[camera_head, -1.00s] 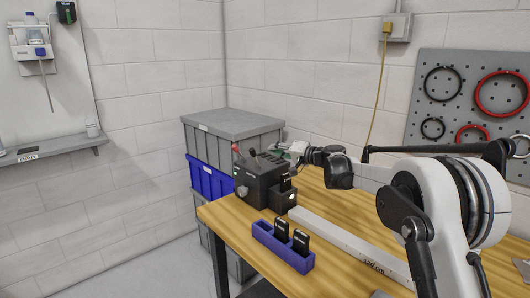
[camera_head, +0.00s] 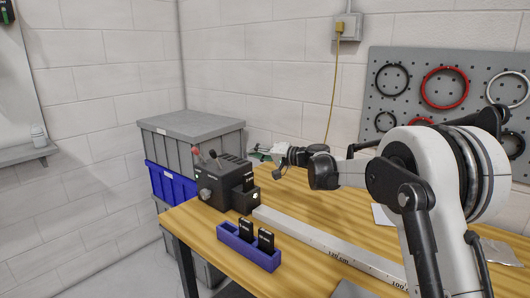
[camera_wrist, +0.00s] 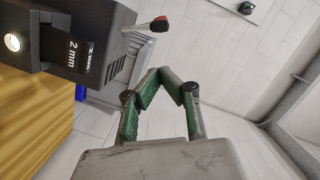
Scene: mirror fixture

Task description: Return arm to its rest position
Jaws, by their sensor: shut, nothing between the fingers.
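My arm reaches in from the right over the wooden table (camera_head: 330,203) in the head view. My gripper (camera_head: 258,154) is at its far end, just beyond and right of the dark machine (camera_head: 225,186). In the wrist view my gripper (camera_wrist: 170,74) has green-padded fingers that meet at their tips, with nothing between them. The machine also shows in the wrist view (camera_wrist: 70,30), close to the left of the fingers, with a "2 mm" label and a red-tipped lever. I see no contact between them.
A blue holder (camera_head: 248,253) with black cards stands at the table's front. A long metal ruler bar (camera_head: 325,243) runs right from the machine. Grey and blue crates (camera_head: 190,132) stand behind the table's left corner. A pegboard (camera_head: 450,100) with rings hangs at the right.

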